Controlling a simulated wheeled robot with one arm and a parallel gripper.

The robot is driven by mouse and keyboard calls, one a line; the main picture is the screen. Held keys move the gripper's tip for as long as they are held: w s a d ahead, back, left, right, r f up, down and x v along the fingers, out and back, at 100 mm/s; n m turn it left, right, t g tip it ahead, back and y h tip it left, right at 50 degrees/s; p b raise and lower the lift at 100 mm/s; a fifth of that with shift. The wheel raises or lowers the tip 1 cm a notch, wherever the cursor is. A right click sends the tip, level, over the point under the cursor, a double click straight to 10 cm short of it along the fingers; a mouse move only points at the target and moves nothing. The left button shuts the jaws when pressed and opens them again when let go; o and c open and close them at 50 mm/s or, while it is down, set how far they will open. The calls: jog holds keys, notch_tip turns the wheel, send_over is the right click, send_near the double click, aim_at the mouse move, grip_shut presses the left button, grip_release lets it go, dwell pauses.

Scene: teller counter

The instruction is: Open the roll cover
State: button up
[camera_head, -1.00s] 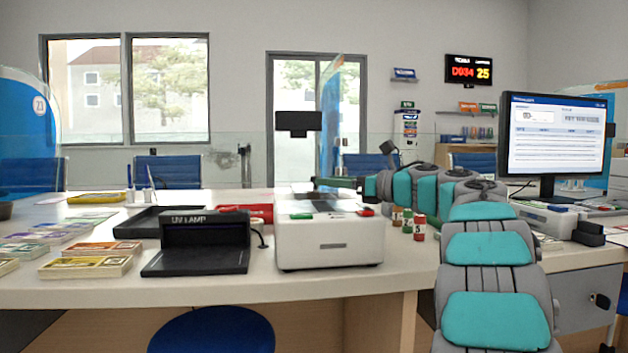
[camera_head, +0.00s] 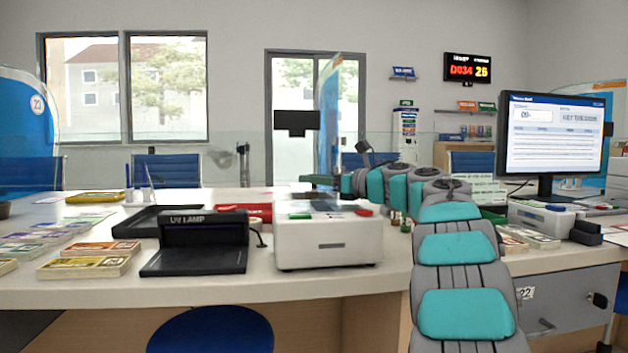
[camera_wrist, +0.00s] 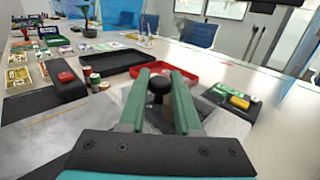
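The white boxy machine (camera_head: 330,244) stands on the counter in the head view, with green and red buttons on top. In the wrist view, a clear cover (camera_wrist: 132,101) with a black round knob (camera_wrist: 158,85) lies under my gripper (camera_wrist: 161,75); I take it for the roll cover, and it appears down. My gripper's two green fingers are apart, one on each side of the knob. I cannot tell whether they touch it. In the head view my gripper (camera_head: 318,181) is side-on above the machine's top, and its fingertips are small there.
A black UV lamp (camera_head: 205,240) stands left of the machine. A red tray (camera_wrist: 172,73) and black tray (camera_wrist: 116,66) lie beyond the gripper in the wrist view. Small rolls or bottles (camera_wrist: 95,81) stand at left. A monitor (camera_head: 555,137) is at right.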

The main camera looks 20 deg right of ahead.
grip_shut()
dwell(0.9)
